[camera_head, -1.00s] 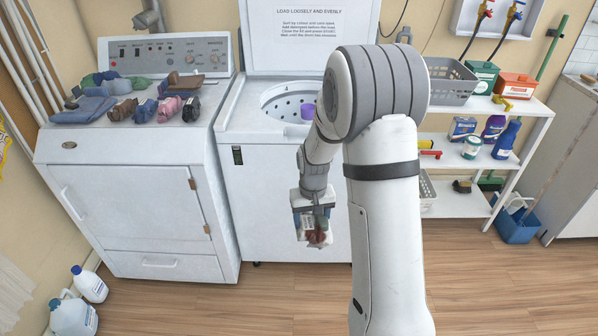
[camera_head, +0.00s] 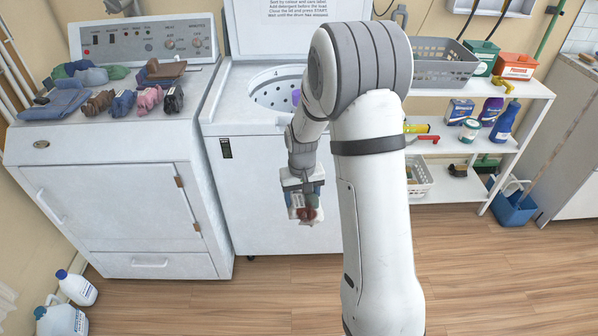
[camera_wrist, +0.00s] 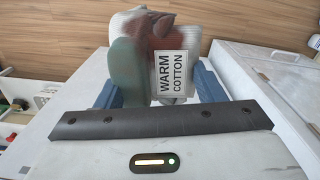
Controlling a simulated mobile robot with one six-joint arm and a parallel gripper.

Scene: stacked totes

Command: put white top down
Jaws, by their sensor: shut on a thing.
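My gripper (camera_head: 304,190) hangs low in front of the white top-loading washer (camera_head: 268,180) in the head view. It is shut on a soft bundle, which the wrist view shows between the blue fingers (camera_wrist: 157,88). The bundle has a white ribbed part, which looks like the white top (camera_wrist: 190,42), with a label (camera_wrist: 171,74) reading "WARM COTTON". A teal part (camera_wrist: 124,66) and a reddish-brown part (camera_wrist: 158,35) lie against the white. I cannot tell whether these are separate garments. The bundle is held above the floor, and its far side is hidden.
Several folded garments (camera_head: 122,102) lie on the white dryer (camera_head: 105,190) at left. The washer's lid is up and its drum (camera_head: 275,92) shows. A shelf (camera_head: 465,195) with a grey basket (camera_head: 440,66) stands at right. A blue bucket (camera_head: 515,208) and bottles (camera_head: 76,288) are on the floor.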

